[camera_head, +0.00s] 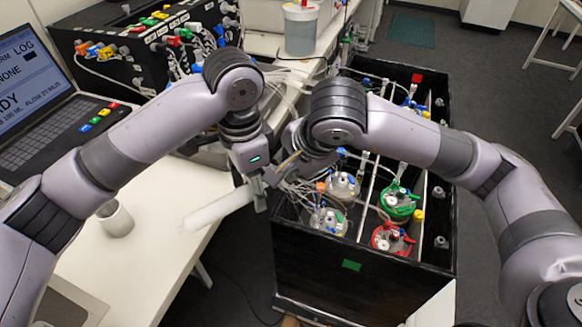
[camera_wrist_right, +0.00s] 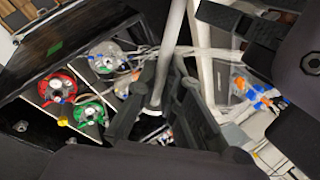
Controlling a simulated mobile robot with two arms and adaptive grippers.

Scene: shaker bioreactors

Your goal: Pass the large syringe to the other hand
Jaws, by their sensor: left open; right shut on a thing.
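The large syringe (camera_head: 217,208) is a long white tube, tilted, in the air between the white table and the black crate in the head view. My right gripper (camera_head: 272,179) is shut on its right end. In the right wrist view the syringe (camera_wrist_right: 170,55) shows as a pale rod running down between the fingers of my right gripper (camera_wrist_right: 163,95). My left gripper (camera_head: 258,196) is open, close beside the right gripper at the same end of the syringe. The two grippers overlap in the head view, so whether the left fingers touch the syringe is hidden.
A black crate (camera_head: 345,283) holds several vessels with red, green and clear lids, plus tubing, below my right gripper. A black box with cables (camera_head: 110,75) stands behind.

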